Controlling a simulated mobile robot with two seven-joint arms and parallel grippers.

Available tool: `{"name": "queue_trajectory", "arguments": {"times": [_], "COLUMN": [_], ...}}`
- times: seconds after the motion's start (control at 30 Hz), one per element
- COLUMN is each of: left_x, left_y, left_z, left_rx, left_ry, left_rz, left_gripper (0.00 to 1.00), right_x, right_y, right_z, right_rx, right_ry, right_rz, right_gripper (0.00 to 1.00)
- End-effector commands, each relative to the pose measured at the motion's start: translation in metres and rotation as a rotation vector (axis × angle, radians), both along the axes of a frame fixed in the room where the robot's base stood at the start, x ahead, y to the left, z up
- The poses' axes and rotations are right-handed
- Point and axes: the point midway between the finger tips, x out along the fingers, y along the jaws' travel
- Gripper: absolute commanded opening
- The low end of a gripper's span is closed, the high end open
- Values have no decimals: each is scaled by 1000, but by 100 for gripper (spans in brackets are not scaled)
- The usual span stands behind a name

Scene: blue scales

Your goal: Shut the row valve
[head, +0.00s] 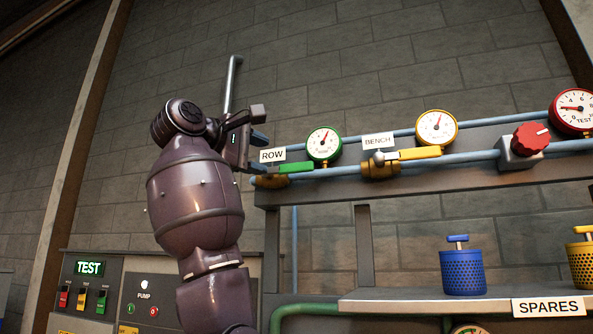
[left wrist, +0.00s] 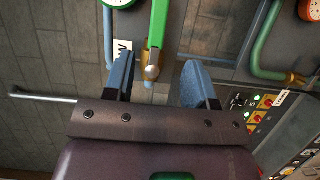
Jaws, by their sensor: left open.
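The row valve has a green lever (head: 295,167) on a brass body (head: 270,182), just below the ROW label (head: 272,156). The lever lies along the lower blue pipe and points right. My left gripper (head: 258,125) is open and empty, above and slightly left of the valve. In the left wrist view the green lever (left wrist: 159,30) and brass body (left wrist: 151,60) show beyond and between the two spread fingers (left wrist: 158,70). I cannot tell any contact between fingers and valve. My right gripper is not in view.
The bench valve (head: 415,154) with a yellow lever is to the right, then a red knob (head: 530,137). Gauges, including a green-rimmed one (head: 324,144), stand above the pipes. A TEST panel (head: 88,268) is at lower left.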

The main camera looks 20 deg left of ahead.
Motion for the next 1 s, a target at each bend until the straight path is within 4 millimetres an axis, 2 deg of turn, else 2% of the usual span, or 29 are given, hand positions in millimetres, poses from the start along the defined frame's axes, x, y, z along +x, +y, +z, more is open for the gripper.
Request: {"name": "queue_trajectory", "arguments": {"times": [0.13, 0.27, 0.5, 0.7, 1.0], "left_x": [4, 18, 55, 82, 98], "left_y": [-2, -8, -25, -37, -44], "left_z": [1, 2, 2, 2, 1], "left_rx": [-25, -24, -22, -23, -22], "left_ry": [11, 12, 11, 10, 7], "left_rz": [0, 0, 0, 1, 2], "left_gripper": [51, 51, 51, 51, 51], "right_x": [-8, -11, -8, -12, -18], "right_y": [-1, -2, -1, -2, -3], "right_z": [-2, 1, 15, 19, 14], "right_rx": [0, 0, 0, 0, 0], "right_ry": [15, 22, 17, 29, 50], "right_rz": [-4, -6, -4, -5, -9], "right_gripper": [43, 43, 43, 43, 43]}}
